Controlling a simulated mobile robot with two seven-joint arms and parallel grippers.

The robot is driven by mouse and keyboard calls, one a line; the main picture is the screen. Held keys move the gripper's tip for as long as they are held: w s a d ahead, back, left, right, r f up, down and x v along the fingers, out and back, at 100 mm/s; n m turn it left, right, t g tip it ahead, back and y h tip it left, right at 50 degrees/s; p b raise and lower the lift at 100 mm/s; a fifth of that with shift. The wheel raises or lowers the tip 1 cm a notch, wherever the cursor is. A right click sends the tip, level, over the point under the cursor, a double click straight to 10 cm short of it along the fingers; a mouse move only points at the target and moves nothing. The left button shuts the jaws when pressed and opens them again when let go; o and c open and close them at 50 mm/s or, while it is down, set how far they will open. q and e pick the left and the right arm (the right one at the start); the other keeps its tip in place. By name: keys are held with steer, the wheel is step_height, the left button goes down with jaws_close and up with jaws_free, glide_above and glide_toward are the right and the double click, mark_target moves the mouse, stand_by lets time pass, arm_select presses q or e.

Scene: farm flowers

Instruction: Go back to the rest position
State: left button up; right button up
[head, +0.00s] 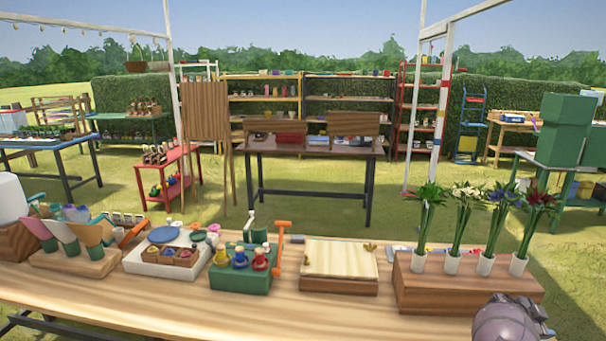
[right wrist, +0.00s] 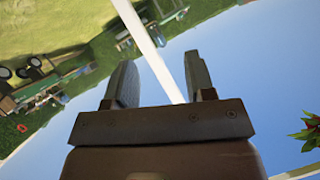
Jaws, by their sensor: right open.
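My right gripper shows in the right wrist view (right wrist: 162,85) with its two dark fingers spread apart and nothing between them. That camera looks up past the fingers at sky, a white post and tilted greenery. In the head view, a rounded grey part of my right arm shows at the lower right edge, in front of the wooden block with flowers; the fingers cannot be made out there. My left gripper is in neither view.
A long wooden table (head: 200,305) spans the front. On it stand a wooden block (head: 425,292) with flowers in white cups, a wooden box (head: 340,265), a green box (head: 240,279) with coloured pieces, and a white tray (head: 150,268). Grass lies beyond.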

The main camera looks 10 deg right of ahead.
steer(key=s+r+n+t+h, duration=0.4)
steer(key=s+n+t, duration=0.1)
steer(key=n+t, duration=0.45)
steer(key=s+a+f+n+t+y+b, duration=0.1)
steer(key=s+a+f+n+t+y, duration=0.2)
steer(key=a, duration=0.4)
steer(key=s+a+f+n+t+y, duration=0.1)
steer(key=a+f+n+y, duration=0.2)
steer(key=a+n+y, duration=0.3)
steer(key=s+a+f+n+t+y+b, duration=0.1)
steer(key=s+a+f+n+t+y, duration=0.15)
steer(key=a, duration=0.55)
steer(key=s+a+f+n+g+y, duration=0.1)
steer(key=s+a+f+g+y, duration=0.1)
steer(key=s+a, duration=0.5)
steer(key=s+a+f+n+g+y, duration=0.1)
steer(key=s+a+g+y, duration=0.1)
steer(key=s+a, duration=0.5)
steer(key=a+y, duration=0.1)
steer(key=a, duration=0.5)
steer(key=shift+s+f+n, duration=0.2)
steer(key=shift+f+n, duration=0.1)
steer(key=shift+f, duration=0.1)
